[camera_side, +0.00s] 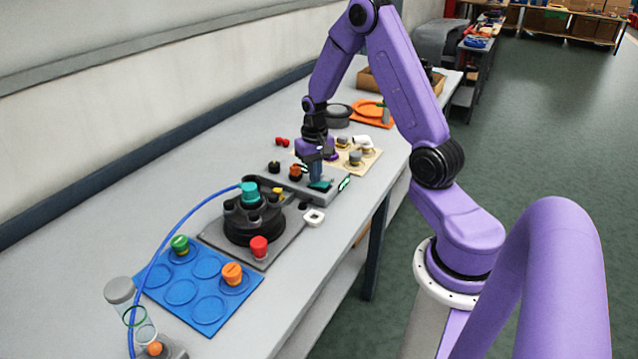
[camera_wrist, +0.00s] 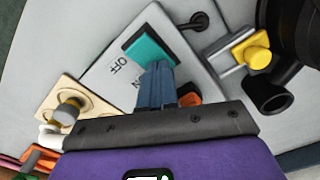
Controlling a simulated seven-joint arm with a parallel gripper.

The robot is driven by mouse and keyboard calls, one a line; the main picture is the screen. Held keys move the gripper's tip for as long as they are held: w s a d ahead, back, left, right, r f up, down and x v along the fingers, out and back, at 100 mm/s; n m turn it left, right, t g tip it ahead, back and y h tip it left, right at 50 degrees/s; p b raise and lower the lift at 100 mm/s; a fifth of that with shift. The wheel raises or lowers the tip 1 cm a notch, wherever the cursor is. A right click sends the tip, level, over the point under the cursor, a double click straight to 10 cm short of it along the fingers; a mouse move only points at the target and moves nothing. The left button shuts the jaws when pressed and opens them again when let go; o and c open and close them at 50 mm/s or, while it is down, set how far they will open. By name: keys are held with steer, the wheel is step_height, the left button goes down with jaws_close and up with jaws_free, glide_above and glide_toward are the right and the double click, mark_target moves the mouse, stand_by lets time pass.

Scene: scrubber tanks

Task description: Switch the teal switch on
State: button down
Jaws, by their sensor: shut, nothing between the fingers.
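The teal switch (camera_side: 320,185) is a small block on a light grey panel on the bench. In the wrist view, the teal switch (camera_wrist: 148,47) sits on the panel (camera_wrist: 103,77) beside the printed word OFF. A second label, partly covered by my fingers, shows a letter N. My gripper (camera_side: 316,180) points down at the switch, with its blue-grey fingers together. In the wrist view, my gripper (camera_wrist: 158,66) is shut and empty, its tips at the near edge of the switch. I cannot tell whether they touch it.
A dark carousel (camera_side: 243,225) with a teal-capped vial stands nearer the side camera. A yellow-knobbed valve (camera_wrist: 258,57) is to the right of the switch in the wrist view. A beige tray (camera_side: 371,160) with grey-capped pieces is behind my gripper. A blue tray (camera_side: 209,292) lies at the front.

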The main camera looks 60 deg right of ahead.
step_height(320, 180, up, 7)
stand_by(0.9)
steer(key=s+a+r+n, duration=0.3)
steer(key=s+a+n, duration=0.15)
steer(key=a, duration=0.55)
steer(key=s+a+r+n, duration=0.25)
steer(key=a+n, duration=0.25)
steer(key=a, duration=0.4)
steer(key=s+a+r+n, duration=0.1)
steer(key=s+a+n, duration=0.2)
steer(key=s, duration=0.6)
steer(key=s+a+n, duration=0.2)
steer(key=s+n, duration=0.4)
steer(key=s, duration=0.3)
steer(key=shift+a+r, duration=0.4)
